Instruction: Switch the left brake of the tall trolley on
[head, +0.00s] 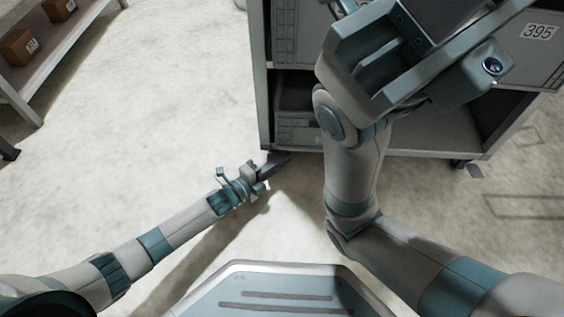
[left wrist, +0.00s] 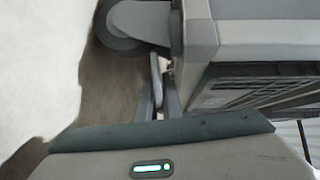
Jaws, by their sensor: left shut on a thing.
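The tall trolley (head: 262,85) is a grey metal frame with shelves, at the upper middle of the head view. Its near left corner is by my left gripper (head: 276,163), low near the floor. In the left wrist view, a dark caster wheel (left wrist: 118,30) sits under the trolley's edge (left wrist: 255,42). There the fingers of my left gripper (left wrist: 159,105) are close together on a small pale piece, apparently the left brake (left wrist: 157,72), mostly hidden between them. I cannot tell whether the brake is up or down. My right arm's large hand covers part of the trolley; its fingertips are not clear.
A low shelf (head: 50,72) with brown boxes (head: 18,47) stands at the far left. A caster with a foot piece (head: 474,171) shows at the trolley's right corner. The pale floor left of the trolley is clear.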

